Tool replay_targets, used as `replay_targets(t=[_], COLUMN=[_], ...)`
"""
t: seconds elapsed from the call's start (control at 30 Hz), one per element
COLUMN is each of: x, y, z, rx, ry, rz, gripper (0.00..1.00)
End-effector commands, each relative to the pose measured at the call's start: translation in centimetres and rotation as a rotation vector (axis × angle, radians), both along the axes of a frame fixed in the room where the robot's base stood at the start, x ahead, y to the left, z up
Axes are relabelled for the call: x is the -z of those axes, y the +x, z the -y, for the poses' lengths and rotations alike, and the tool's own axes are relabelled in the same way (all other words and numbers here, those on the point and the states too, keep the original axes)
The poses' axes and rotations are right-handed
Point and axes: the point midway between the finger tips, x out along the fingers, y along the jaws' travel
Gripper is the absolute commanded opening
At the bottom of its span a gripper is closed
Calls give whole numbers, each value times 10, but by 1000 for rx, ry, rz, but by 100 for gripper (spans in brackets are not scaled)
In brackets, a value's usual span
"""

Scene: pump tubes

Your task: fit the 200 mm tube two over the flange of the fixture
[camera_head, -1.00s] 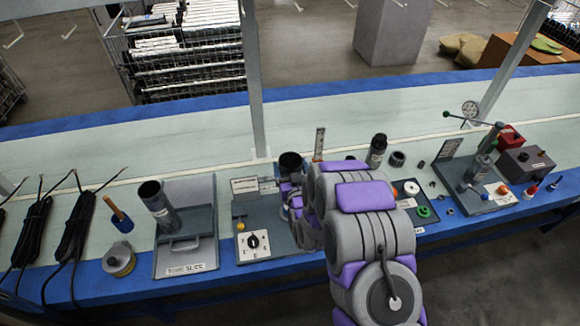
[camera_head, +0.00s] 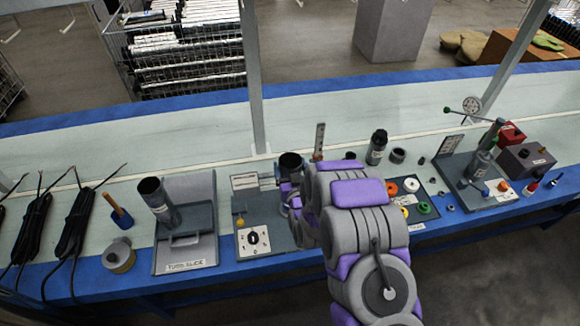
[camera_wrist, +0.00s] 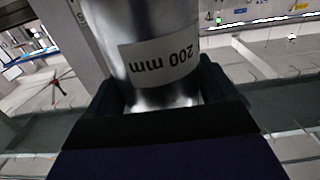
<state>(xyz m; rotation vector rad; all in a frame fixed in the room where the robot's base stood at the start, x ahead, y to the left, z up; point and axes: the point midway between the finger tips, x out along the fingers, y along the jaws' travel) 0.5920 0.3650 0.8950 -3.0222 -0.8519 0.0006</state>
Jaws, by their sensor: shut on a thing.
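The 200 mm tube (camera_wrist: 165,50) is a shiny metal cylinder with a white "200 mm" label, upside down in the wrist view. My gripper (camera_head: 287,192) is shut on it; the dark jaws (camera_wrist: 170,100) flank it in the wrist view. In the head view the dark open top of the tube (camera_head: 290,161) shows above my gripper. It stands over the grey fixture plate (camera_head: 284,236), which has a dial panel and a small white sign. My gripper and arm hide the tube's lower end and the flange, so I cannot tell whether they touch.
Another grey tube (camera_head: 158,201) leans in the tray marked "TUBE SLIDE" (camera_head: 190,262) to the left. To the right are a dark bottle (camera_head: 376,148), a mat with coloured rings (camera_head: 421,208) and a gauge stand (camera_head: 484,165). The back strip of the bench is clear.

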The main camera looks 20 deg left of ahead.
Motion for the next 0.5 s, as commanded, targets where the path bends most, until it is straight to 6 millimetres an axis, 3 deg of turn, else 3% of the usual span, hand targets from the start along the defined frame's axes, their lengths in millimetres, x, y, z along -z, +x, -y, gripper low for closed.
replay_targets(t=[0.5], x=[11], y=[0], z=[0], rx=[0], ry=[1], rz=[1], gripper=[11])
